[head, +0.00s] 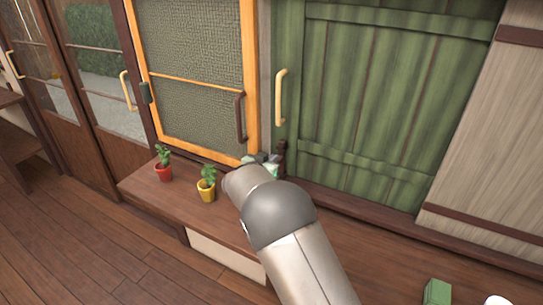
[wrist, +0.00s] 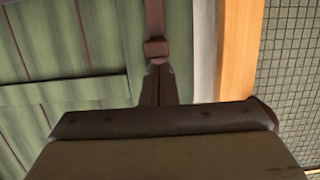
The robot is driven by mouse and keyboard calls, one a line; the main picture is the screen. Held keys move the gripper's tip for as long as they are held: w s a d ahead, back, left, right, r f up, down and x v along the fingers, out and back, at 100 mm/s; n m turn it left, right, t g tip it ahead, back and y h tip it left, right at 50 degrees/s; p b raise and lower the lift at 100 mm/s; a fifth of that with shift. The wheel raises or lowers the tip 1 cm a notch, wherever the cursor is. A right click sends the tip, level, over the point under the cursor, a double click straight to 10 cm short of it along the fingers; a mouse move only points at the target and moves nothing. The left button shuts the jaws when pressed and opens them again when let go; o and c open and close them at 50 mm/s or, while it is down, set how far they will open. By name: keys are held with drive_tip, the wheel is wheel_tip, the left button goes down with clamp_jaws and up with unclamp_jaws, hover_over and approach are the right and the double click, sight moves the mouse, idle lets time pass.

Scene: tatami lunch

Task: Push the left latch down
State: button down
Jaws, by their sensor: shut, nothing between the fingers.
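The reddish-brown latch (wrist: 155,48) shows in the wrist view as a small block on a narrow brown bar, against the green shutter (wrist: 60,60). In the head view a small dark brown piece that looks like this latch (head: 281,158) stands by the shutter's lower left edge. My gripper (wrist: 159,70) is shut and empty. Its dark fingertips point at the block and lie very close to it; I cannot tell whether they touch. In the head view my arm hides most of the gripper.
The orange-framed window panel (head: 190,82) with a dark handle stands left of the shutter (head: 390,90), which has a yellow handle (head: 281,97). A red pot (head: 164,173) and a yellow pot (head: 206,190) stand on the wooden ledge. A green box (head: 437,291) is at lower right.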

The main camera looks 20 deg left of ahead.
drive_tip(key=shift+f, duration=0.1)
wheel_tip(320, 180, down, 4)
drive_tip(key=shift+r+b, duration=0.15)
drive_tip(key=shift+b, duration=0.55)
wheel_tip(320, 180, up, 4)
drive_tip(key=p, duration=0.3)
drive_tip(key=shift+r+p, duration=0.1)
drive_tip(key=shift+p, duration=0.2)
drive_tip(key=b+v, duration=0.2)
drive_tip(key=v, duration=0.8)
